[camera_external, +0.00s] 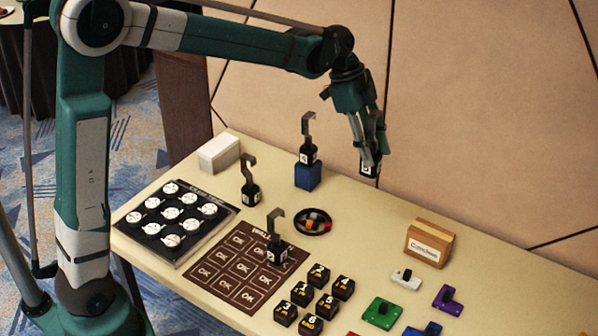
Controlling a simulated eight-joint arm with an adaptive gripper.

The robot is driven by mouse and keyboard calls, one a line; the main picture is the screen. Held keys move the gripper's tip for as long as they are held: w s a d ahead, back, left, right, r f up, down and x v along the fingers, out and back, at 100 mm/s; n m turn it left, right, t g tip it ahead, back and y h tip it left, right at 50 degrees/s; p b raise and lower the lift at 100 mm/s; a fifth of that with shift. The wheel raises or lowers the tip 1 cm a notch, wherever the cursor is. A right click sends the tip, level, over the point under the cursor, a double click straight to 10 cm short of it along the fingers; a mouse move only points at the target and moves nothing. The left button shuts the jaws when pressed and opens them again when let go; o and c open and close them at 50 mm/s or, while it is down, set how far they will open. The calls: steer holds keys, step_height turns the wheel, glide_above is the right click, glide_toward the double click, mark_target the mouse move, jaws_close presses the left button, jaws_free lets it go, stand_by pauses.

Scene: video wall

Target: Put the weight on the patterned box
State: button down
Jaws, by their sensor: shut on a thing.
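My gripper (370,150) is shut on a small black weight with a white label (370,168), held in the air above the back of the table. Only the lower part of this weight shows; the fingers hide the rest. A brown box with a white printed label (430,243) stands on the table, below and to the right of my gripper, apart from it. I cannot tell for certain that this is the patterned box. Other hooked black weights stand on a blue block (308,176), on the table (250,192) and on a brown OK mat (248,294).
A white box (219,153) and a tray of round white pieces (171,241) are at the left. A round black dish (313,222) sits mid-table. Several black numbered cubes (304,293) and coloured pieces (382,313) are in front. Bare table lies behind the dish.

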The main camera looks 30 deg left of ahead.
steer(key=w+a+n+t+p, duration=0.1)
steer(key=w+a, duration=0.3)
steer(key=a, duration=0.4)
steer(key=w+a+n+p, duration=0.1)
steer(key=w+a, duration=0.2)
steer(key=a, duration=0.4)
steer(key=n+t+y+p, duration=0.1)
steer(key=n+t+p, duration=0.1)
steer(key=n+p, duration=0.45)
glide_above(215, 143)
steer(key=b, duration=0.1)
step_height(215, 143, down, 10)
steer(key=shift+s+f, duration=0.15)
steer(key=shift+f, duration=0.3)
steer(key=shift+f, duration=0.15)
step_height(215, 143, down, 6)
steer(key=shift+f+b, duration=0.3)
steer(key=shift+f, duration=1.55)
